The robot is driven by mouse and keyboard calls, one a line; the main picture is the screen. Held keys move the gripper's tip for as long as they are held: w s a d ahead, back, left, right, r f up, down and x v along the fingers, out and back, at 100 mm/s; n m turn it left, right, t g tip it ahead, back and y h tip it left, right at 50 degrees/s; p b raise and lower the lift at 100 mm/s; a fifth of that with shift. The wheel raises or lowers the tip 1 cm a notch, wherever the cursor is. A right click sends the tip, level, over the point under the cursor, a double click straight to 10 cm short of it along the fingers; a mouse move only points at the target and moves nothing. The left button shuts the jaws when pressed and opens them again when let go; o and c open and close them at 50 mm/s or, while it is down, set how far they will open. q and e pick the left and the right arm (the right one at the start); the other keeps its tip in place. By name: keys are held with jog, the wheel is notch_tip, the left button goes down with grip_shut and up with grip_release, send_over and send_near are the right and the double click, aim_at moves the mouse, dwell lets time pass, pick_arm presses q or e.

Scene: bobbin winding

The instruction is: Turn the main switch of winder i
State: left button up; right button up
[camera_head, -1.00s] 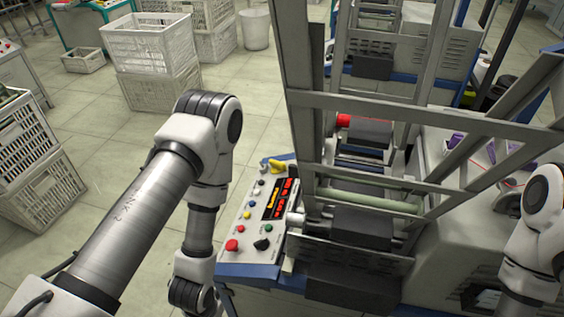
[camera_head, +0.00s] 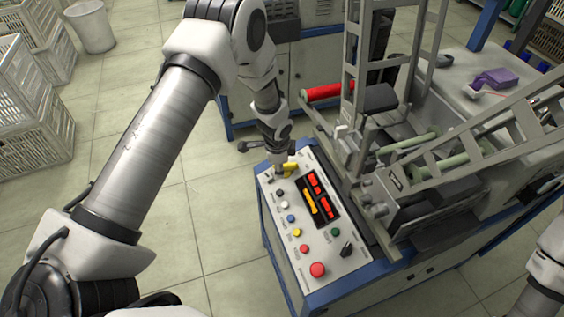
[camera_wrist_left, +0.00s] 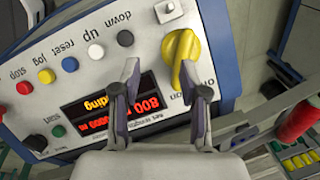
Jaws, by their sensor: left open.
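The yellow main switch (camera_head: 291,168) sits at the far end of the winder's control panel (camera_head: 338,268). In the left wrist view the yellow switch (camera_wrist_left: 184,50) is a rotary knob with a raised grip, near the panel's right edge, with "ON" lettering below it. My left gripper (camera_wrist_left: 162,76) is open; one finger overlaps the knob's lower part and the other is over the panel to its left. I cannot tell whether either finger touches the knob. In the head view my left gripper (camera_head: 279,163) is over the panel's far end, partly hiding the switch. My right gripper is out of view.
The panel also has a red-and-amber display (camera_head: 319,198), several coloured buttons, a black selector (camera_head: 346,249) and a red stop button (camera_head: 317,270). The winder's metal frame (camera_head: 361,80) rises to the right. Open floor (camera_head: 190,220) lies to the left, with white crates (camera_head: 35,110).

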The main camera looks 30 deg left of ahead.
aim_at(286, 167)
pick_arm(q)
jog(key=shift+m, duration=0.6)
jog(key=w+f, duration=0.1)
jog(key=w+a+f, duration=0.1)
jog(key=f, duration=0.1)
jog(key=w+f, duration=0.2)
jog(key=shift+a+f, duration=0.2)
jog(key=shift+c, duration=0.4)
grip_shut()
